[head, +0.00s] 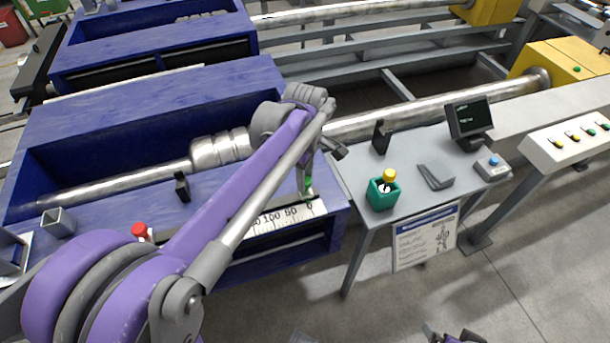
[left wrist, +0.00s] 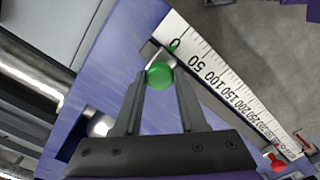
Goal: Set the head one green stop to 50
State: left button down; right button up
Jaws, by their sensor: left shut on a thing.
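The green stop shows as a round green knob (left wrist: 160,75) between my left gripper's fingertips (left wrist: 158,80) in the left wrist view. Its grey bracket sits at the edge of the white scale (left wrist: 215,72), with a small green mark by the 0. The 50 is a short way along the scale. In the head view the green stop (head: 308,182) is partly hidden by my left gripper (head: 306,188), which is shut on it from above. A small dark and purple part of my right arm shows at the bottom edge; its jaw state is unclear.
A red knob (head: 139,230) stands farther left along the blue table (head: 100,115).

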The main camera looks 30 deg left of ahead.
aim_at(287, 199)
dwell(0.7)
pick_arm(q)
jog(key=s+a, duration=0.3)
jog(key=s, duration=0.1)
jog(key=shift+a, duration=0.2)
jog(key=shift+w+d, duration=0.1)
jog(key=shift+w, duration=0.05)
jog(key=shift+c, duration=2.3)
grip_release()
notch_tip(287, 199, up, 11)
jog(key=p, duration=0.1)
jog(key=shift+p, duration=0.4)
jog(key=shift+f, duration=0.1)
